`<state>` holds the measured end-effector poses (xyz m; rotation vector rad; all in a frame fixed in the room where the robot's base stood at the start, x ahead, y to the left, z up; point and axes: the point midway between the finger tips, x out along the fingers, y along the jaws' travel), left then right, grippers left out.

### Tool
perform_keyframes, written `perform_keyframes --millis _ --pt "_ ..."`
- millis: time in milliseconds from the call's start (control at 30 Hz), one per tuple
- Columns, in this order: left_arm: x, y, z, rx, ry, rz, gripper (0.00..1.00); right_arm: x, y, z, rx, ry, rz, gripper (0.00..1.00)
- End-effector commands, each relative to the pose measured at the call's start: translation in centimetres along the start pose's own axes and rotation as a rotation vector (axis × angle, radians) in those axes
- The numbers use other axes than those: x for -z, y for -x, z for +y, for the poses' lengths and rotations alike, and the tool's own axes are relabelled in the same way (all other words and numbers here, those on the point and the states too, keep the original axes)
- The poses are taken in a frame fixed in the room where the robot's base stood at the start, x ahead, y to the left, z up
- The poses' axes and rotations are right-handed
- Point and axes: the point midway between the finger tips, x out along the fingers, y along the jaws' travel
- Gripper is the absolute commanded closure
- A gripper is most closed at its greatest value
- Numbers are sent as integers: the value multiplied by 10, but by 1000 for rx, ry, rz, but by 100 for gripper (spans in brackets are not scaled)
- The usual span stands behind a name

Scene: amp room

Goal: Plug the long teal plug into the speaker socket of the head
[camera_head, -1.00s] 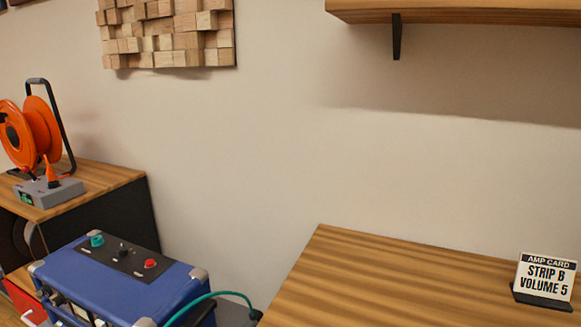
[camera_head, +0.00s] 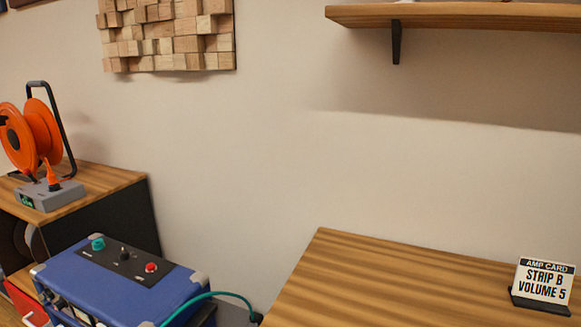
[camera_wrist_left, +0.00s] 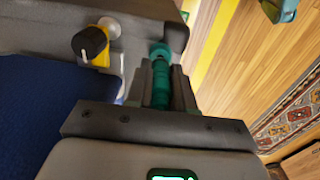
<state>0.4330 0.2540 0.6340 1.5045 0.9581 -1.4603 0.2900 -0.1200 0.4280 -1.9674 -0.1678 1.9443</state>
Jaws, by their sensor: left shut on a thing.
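The amp head (camera_head: 110,280) is a blue box at the lower left of the head view, with a teal knob or jack, a black knob and a red knob on its dark top panel. In the left wrist view, my left gripper (camera_wrist_left: 166,82) is shut on the long teal plug (camera_wrist_left: 160,85), which lies lengthwise between the fingers. The plug's front end meets a teal-ringed socket (camera_wrist_left: 160,50) on a grey panel (camera_wrist_left: 100,20). I cannot tell how deep it sits. My right gripper is out of view.
A black knob with a yellow base (camera_wrist_left: 92,44) sits left of the socket. A teal cable (camera_head: 215,294) arches beside the amp head. A wooden table (camera_head: 390,280) holds a card reading "STRIP B VOLUME 5" (camera_head: 543,281). An orange cable reel (camera_head: 35,135) stands on the left cabinet.

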Motion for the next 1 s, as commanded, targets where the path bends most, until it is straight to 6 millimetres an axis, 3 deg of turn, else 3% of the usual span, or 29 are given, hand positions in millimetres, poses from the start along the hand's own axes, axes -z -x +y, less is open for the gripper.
perform_keyframes --millis 1000 --pt "0 43 0 -1 -1 0 100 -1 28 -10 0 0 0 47"
